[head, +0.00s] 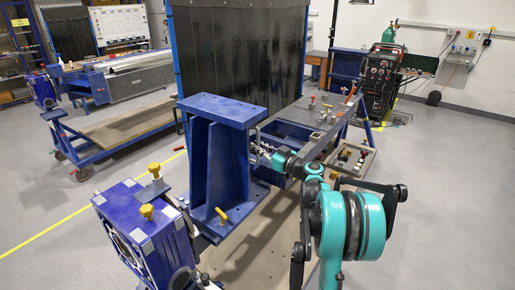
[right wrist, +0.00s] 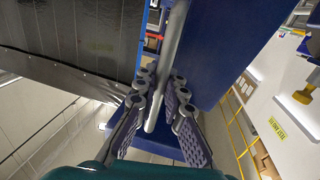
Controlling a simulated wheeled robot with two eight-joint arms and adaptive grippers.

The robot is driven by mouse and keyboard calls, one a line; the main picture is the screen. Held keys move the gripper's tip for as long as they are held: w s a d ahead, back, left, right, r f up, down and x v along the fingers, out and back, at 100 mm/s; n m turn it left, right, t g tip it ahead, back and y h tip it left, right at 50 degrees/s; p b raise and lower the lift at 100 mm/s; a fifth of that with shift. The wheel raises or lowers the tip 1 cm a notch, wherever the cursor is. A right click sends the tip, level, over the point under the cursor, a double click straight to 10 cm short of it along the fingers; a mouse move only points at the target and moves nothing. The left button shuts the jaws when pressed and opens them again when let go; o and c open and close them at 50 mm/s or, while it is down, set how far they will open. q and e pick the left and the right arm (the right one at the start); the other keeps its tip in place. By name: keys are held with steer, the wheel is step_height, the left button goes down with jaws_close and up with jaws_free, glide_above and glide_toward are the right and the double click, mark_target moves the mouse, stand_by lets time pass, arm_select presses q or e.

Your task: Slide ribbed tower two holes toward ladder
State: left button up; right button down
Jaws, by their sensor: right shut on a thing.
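The blue ribbed tower (head: 218,160) stands upright in the middle of the head view, with a flat top plate and ribs down to a base plate. A yellow handle (head: 221,215) shows at its foot. My right gripper (head: 257,150) reaches the tower's right side. In the right wrist view its ribbed fingers (right wrist: 160,112) are shut around a grey bar handle (right wrist: 172,60) beside the blue tower face (right wrist: 208,45). The holes under the tower are hidden. I cannot make out a ladder for certain. My left gripper is not in view.
A blue boxy unit (head: 150,232) with yellow knobs stands at the near left. The jig's long bed (head: 318,120) runs to the back right, with small clamps. A dark welding curtain (head: 236,60) hangs behind. A welding machine (head: 385,75) stands at the back right. Right floor is clear.

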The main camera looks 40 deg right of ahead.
steer(key=w+d, duration=0.3)
steer(key=d, duration=0.6)
steer(key=shift+w, duration=0.1)
steer(key=c, duration=1.6)
jaws_free()
steer(key=s, duration=0.4)
steer(key=s+d, duration=0.1)
steer(key=s, duration=0.7)
steer(key=shift+d, duration=0.3)
